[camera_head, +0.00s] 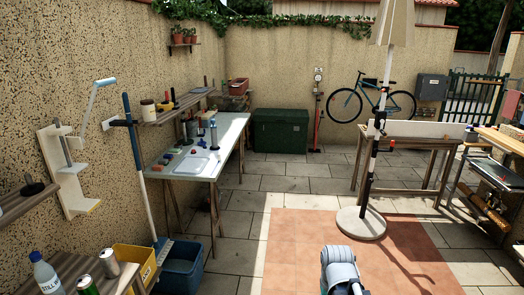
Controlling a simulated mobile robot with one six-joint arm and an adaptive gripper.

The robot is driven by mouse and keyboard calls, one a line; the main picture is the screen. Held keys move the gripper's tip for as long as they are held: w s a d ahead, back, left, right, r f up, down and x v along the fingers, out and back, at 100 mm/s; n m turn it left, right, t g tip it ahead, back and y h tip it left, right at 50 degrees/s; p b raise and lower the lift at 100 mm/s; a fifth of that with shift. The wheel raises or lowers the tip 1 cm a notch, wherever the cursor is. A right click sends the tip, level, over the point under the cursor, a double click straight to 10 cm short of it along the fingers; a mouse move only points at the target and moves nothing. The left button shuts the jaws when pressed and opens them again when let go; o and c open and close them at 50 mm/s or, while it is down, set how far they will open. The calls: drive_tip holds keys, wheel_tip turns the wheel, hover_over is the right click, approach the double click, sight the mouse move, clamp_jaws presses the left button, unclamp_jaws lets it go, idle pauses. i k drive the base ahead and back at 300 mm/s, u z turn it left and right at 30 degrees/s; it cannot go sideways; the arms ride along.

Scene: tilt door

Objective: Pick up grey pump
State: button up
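A slim grey upright object (213,133), which may be the grey pump, stands on the white-topped table (231,128) along the left wall. It is too small to identify for certain. Part of my arm shows at the bottom centre, well in front of that table and to its right. My gripper's fingers cannot be made out in this view.
A blue bucket (182,268), a yellow bin (137,258) and a long-handled tool (137,160) stand before the table. A parasol base (361,224) and a wooden bench (408,130) are at right. Tiled floor (295,255) between them is clear.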

sight(214, 146)
drive_tip(key=z, duration=0.1)
drive_tip(key=i, duration=2.3)
drive_tip(key=u, duration=0.4)
drive_tip(key=i, duration=0.8)
drive_tip(key=u, duration=0.5)
drive_tip(key=i, duration=0.8)
drive_tip(key=u, duration=0.3)
